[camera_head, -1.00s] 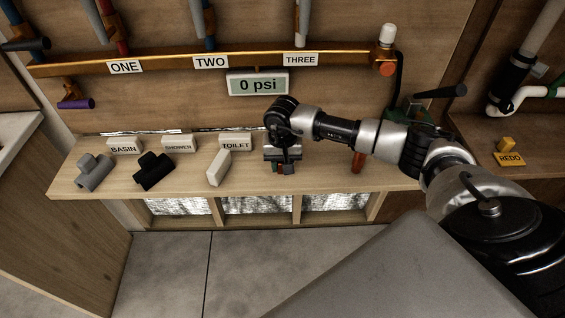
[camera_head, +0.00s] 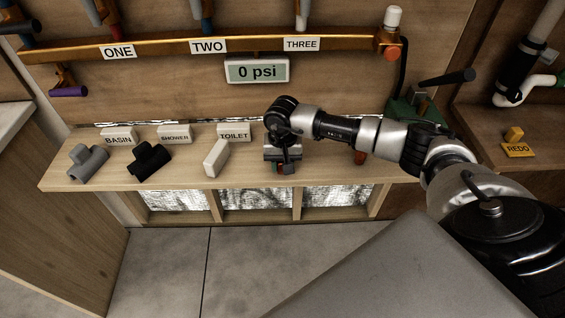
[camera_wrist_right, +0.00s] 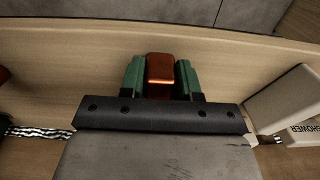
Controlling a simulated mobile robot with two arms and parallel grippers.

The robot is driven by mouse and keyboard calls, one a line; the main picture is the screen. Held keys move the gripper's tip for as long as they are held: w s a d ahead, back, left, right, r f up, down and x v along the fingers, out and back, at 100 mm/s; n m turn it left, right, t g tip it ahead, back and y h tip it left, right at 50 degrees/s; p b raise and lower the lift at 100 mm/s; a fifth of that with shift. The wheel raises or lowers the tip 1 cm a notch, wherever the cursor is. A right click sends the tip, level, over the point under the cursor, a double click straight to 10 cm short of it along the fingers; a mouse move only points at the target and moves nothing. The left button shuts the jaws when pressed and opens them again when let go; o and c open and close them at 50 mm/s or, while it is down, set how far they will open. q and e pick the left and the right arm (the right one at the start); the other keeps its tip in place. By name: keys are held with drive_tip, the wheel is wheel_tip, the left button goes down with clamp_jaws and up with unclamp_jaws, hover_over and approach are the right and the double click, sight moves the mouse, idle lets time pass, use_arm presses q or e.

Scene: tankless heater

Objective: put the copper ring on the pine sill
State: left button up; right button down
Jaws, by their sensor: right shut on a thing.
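My right gripper (camera_head: 283,168) is over the front part of the pine sill (camera_head: 330,178), right of the TOILET label block. In the right wrist view, its green finger pads (camera_wrist_right: 160,78) stand on both sides of the copper ring (camera_wrist_right: 160,69), shut on it. The ring shows there as a shiny copper-orange piece, seen from the side, with the sill behind it. In the head view the ring is mostly hidden by the gripper. I cannot tell whether it touches the sill. My left gripper is not in view.
On the sill stand a grey tee (camera_head: 87,163), a black tee (camera_head: 150,161), a white block (camera_head: 216,157) and label blocks at the back. An orange-red piece (camera_head: 360,158) is right of the gripper, partly behind my arm. A 0 psi display (camera_head: 257,71) hangs above.

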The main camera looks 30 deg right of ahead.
drive_tip(key=shift+f+b, duration=0.35)
drive_tip(key=shift+f, duration=0.1)
drive_tip(key=c, duration=0.7)
unclamp_jaws()
drive_tip(key=shift+r, duration=0.15)
wheel_tip(320, 180, up, 11)
drive_tip(key=shift+d+f, duration=0.1)
drive_tip(key=shift+f, duration=0.1)
